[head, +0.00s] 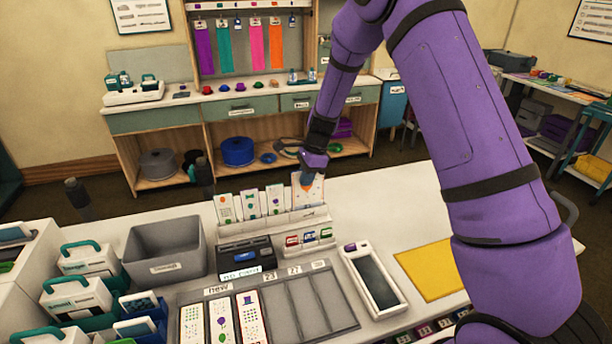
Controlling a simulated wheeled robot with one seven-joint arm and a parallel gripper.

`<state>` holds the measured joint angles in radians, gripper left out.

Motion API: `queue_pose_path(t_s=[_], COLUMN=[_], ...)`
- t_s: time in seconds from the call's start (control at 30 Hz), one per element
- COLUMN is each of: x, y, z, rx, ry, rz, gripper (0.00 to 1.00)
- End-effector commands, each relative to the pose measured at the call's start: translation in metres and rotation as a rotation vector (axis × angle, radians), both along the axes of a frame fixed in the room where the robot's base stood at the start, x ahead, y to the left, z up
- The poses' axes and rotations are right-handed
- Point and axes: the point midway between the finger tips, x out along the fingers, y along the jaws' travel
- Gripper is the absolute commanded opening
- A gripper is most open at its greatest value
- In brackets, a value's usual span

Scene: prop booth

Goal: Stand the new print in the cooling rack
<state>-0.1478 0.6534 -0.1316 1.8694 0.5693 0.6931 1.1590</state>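The cooling rack (268,226) is a pale stand on the white table, with several white patterned prints (250,204) upright in a row. My gripper (306,184) is at the right end of this row, with orange fingertips at the upper part of a white print (316,190). It looks shut on that print, which is upright and looks wider than the others. The print's lower edge is at the rack, but I cannot tell whether it rests in a slot. The fingers hide part of its face.
A sectioned tray (325,310) marked "new" holds several prints (221,318) at its left; its right sections are empty. A grey bin (165,249), a dark device (246,254), a framed panel (374,279) and a yellow sheet (430,270) surround the rack.

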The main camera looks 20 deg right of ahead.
Motion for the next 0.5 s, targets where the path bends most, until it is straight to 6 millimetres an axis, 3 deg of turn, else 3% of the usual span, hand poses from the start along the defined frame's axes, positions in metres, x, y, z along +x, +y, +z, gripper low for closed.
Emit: queue_pose_path(t_s=[0.5], x=[0.000], y=[0.000], z=[-0.015], rx=[0.001], ry=[0.000], rz=[-0.001], gripper=[0.00])
